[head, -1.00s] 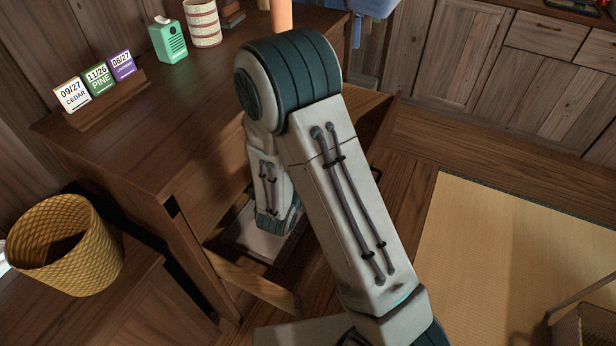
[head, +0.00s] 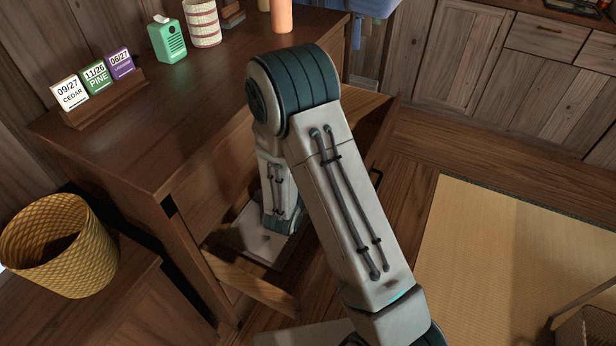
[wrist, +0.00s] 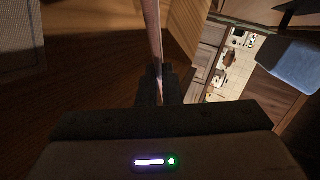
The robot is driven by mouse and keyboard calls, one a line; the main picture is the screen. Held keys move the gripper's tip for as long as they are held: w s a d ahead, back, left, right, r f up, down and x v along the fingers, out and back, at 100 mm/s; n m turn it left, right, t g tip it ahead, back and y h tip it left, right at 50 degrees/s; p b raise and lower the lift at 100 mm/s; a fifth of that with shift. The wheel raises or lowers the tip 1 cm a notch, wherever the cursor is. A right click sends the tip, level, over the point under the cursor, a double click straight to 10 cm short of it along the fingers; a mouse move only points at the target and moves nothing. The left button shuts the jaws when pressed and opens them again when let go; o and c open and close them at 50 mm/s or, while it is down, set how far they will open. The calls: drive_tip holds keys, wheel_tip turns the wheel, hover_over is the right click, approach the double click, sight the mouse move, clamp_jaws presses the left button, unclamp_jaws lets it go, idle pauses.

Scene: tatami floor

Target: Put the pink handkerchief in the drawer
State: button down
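The open drawer (head: 250,285) juts out from the wooden desk, its side walls showing on both sides of my arm. In the wrist view my gripper (wrist: 160,82) has its dark fingers close together around a thin pale pink strip (wrist: 153,35). The strip looks like the pink handkerchief seen edge-on, widening away from the fingertips. In the head view my arm hides the gripper, the handkerchief and much of the drawer. My forearm reaches down over the drawer, where part of a greyish flat surface shows.
On the desk top (head: 190,110) stand date cards (head: 95,77), a green box (head: 167,40), a striped cup (head: 202,22) and an orange cylinder (head: 281,15). A woven basket (head: 60,250) is at the left. The tatami (head: 500,250) at the right has open room.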

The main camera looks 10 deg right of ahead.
drive_tip(key=shift+f, duration=0.3)
drive_tip(key=c, duration=1.6)
unclamp_jaws()
